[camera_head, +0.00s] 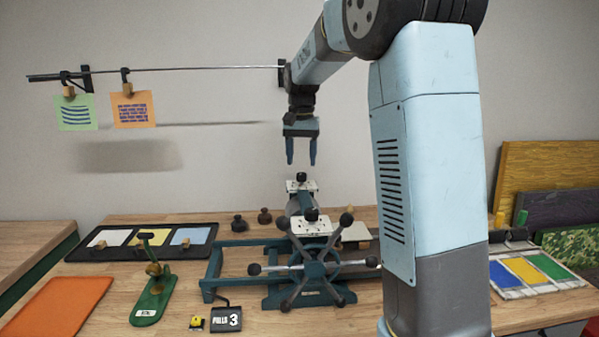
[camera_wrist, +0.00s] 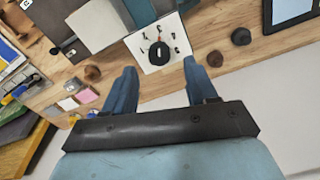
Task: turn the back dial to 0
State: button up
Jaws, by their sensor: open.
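The back dial is a black knob (camera_head: 301,177) on a white plate with printed marks, at the far end of the press. In the wrist view the knob (camera_wrist: 160,53) sits on its white plate (camera_wrist: 141,48), with digits around it too small to read surely. My gripper (camera_head: 301,162) points down, open and empty, just above the back dial and apart from it. In the wrist view its blue fingertips (camera_wrist: 160,66) stand on either side of the knob. A second black knob (camera_head: 311,215) on a white plate is nearer the front.
The press (camera_head: 315,265) has a spoked wheel with black knobs in front. Two dark weights (camera_head: 240,223) stand left of the dials. A tray of cards (camera_head: 150,240), a green stapler-like tool (camera_head: 152,295) and a "PULLS 3" sign (camera_head: 226,319) are left. A rod with clipped papers (camera_head: 170,70) runs behind.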

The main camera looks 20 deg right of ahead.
aim_at(300, 174)
jog(key=shift+f, duration=2.35)
jog(key=shift+c, duration=0.3)
jog(key=c, duration=0.9)
jog(key=shift+a, duration=0.25)
jog(key=shift+c, duration=0.5)
jog(key=shift+d, duration=0.2)
